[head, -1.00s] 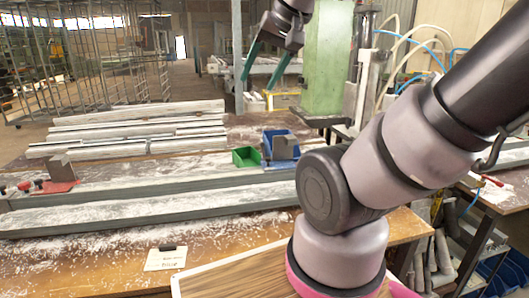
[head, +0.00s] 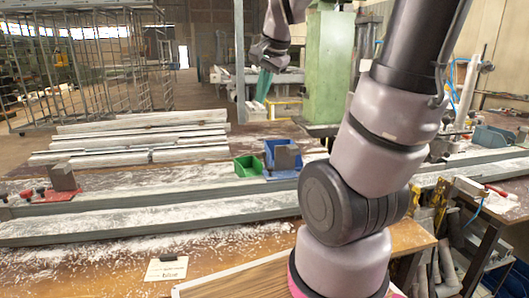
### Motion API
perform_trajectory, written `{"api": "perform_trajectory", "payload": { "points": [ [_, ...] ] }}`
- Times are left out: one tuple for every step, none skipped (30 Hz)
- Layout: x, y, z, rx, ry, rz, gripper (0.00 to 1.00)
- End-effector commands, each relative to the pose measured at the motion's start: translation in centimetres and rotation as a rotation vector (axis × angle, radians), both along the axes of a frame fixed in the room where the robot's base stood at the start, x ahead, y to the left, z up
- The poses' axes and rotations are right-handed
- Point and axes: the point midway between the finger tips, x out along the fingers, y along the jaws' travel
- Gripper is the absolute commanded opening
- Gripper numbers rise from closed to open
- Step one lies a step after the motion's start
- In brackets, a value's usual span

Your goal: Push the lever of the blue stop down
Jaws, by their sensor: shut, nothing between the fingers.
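A blue, bin-like thing (head: 271,148) stands towards the back of the bench, with a grey block (head: 286,157) in front of it. I cannot tell whether either belongs to the blue stop, and no lever can be made out there. A card (head: 166,269) at the front edge has small writing that seems to include "blue". My gripper (head: 262,99) has green fingers, held together and pointing down. It is in the air, above and beyond the blue thing in the picture, apart from it.
A green bin (head: 247,166) stands left of the blue thing. A grey block on a red base (head: 62,194), with red knobs beside it, is at the left. Long profiles (head: 150,220) cross the bench, dusted white. A green column (head: 325,65) rises behind. My arm hides part of the right side.

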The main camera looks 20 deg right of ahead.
Motion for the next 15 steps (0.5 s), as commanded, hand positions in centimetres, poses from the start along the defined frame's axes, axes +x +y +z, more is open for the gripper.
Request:
{"api": "perform_trajectory", "payload": {
  "points": [
    [1.2, -0.5, -0.8, 0.014, 0.022, -0.052, 0.0],
    [1.9, -0.7, -1.3, 0.024, 0.032, -0.086, 0.0],
    [2.8, -1.1, -1.8, 0.034, 0.042, -0.13, 0.0],
    [3.4, -1.4, -2.2, 0.043, 0.051, -0.163, 0.0],
    [4.0, -1.7, -2.8, 0.051, 0.061, -0.198, 0.0],
    [4.9, -2.1, -3.4, 0.062, 0.072, -0.242, 0.0],
    [5.5, -2.4, -3.9, 0.069, 0.078, -0.276, 0.0],
    [6.1, -2.7, -4.4, 0.076, 0.086, -0.309, 0.0],
    [6.9, -3.0, -5.2, 0.085, 0.096, -0.354, 0.0],
    [7.5, -3.3, -5.7, 0.092, 0.102, -0.387, 0.0],
    [8.1, -3.6, -6.3, 0.098, 0.109, -0.42, 0.0],
    [8.8, -4.0, -7.2, 0.106, 0.118, -0.464, 0.0],
    [9.4, -4.3, -7.8, 0.111, 0.123, -0.497, 0.0],
    [10.0, -4.6, -8.4, 0.117, 0.129, -0.53, 0.0],
    [10.7, -4.9, -9.3, 0.124, 0.135, -0.573, 0.0]
  ]
}}
